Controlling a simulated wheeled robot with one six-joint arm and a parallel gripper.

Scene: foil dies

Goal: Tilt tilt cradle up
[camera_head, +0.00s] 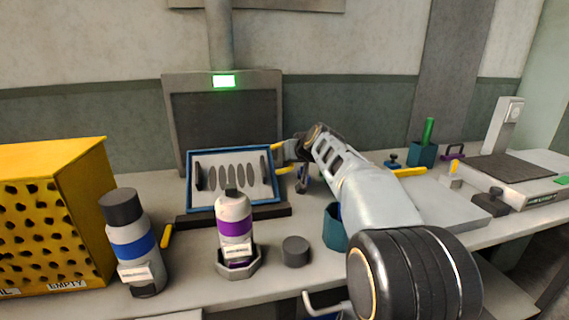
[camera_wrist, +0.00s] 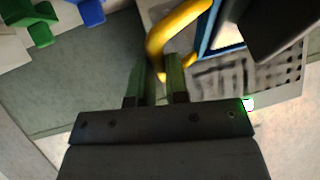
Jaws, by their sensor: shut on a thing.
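The tilt cradle (camera_head: 232,209) is a blue-framed tray on a dark base, at the centre left of the head view. It stands tilted, its face leaning back towards the dark panel. A pale plate with several dark oval marks lies in it. Yellow handles stick out at its right side. My gripper (camera_head: 287,152) is at the cradle's upper right. In the wrist view my gripper (camera_wrist: 160,78) is shut on a curved yellow handle (camera_wrist: 168,38), with the blue frame (camera_wrist: 208,28) just beyond. The exact finger contact is partly hidden.
A dark panel (camera_head: 225,110) with a green light stands behind the cradle. In front are a purple-banded bottle (camera_head: 234,213) in a holder and a dark round puck (camera_head: 295,251). A blue-banded bottle (camera_head: 133,245) and a yellow perforated box (camera_head: 50,215) stand left. A teal cup (camera_head: 334,228) is near my arm.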

